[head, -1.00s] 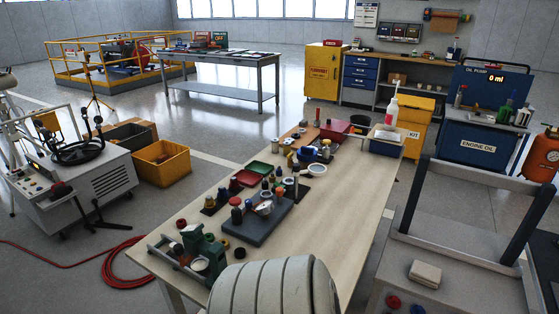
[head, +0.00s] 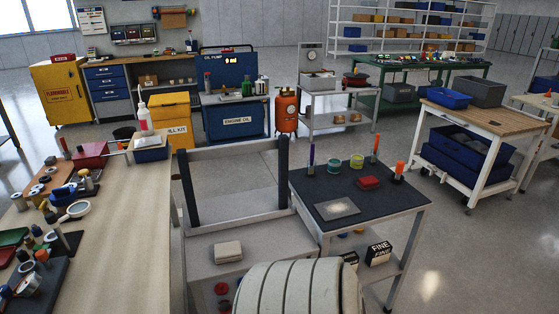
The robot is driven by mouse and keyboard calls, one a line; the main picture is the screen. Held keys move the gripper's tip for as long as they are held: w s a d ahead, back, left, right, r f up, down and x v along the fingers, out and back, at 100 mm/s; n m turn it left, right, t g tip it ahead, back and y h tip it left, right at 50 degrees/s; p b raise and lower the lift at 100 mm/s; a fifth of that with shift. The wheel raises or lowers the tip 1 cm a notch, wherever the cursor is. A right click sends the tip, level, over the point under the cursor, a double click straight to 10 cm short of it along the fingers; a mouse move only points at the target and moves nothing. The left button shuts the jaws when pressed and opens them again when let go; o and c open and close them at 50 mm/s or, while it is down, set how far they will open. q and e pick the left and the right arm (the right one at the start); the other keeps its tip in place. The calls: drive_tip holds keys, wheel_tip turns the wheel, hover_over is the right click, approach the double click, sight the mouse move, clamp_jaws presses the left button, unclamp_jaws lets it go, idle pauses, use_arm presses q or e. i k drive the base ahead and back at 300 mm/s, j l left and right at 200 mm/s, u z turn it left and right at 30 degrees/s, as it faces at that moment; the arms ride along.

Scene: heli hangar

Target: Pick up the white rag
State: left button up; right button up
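A folded off-white cloth (head: 228,251), which looks like the white rag, lies flat on the grey top of a bench or cart (head: 265,244) at the lower middle of the head view. Nothing touches it from above. Neither of my grippers shows in the head view, so I cannot see whether they are open or shut.
A dark upright frame (head: 186,190) rises behind the cloth. Red knobs (head: 221,289) are in front. The cluttered wooden table (head: 130,235) is to the left. A black-topped table (head: 385,205) with markers and tapes is to the right. Open floor (head: 455,250) lies further right.

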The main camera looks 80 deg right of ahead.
sight(229, 253)
drive_tip(key=k+z, duration=0.1)
drive_tip(key=z, duration=1.65)
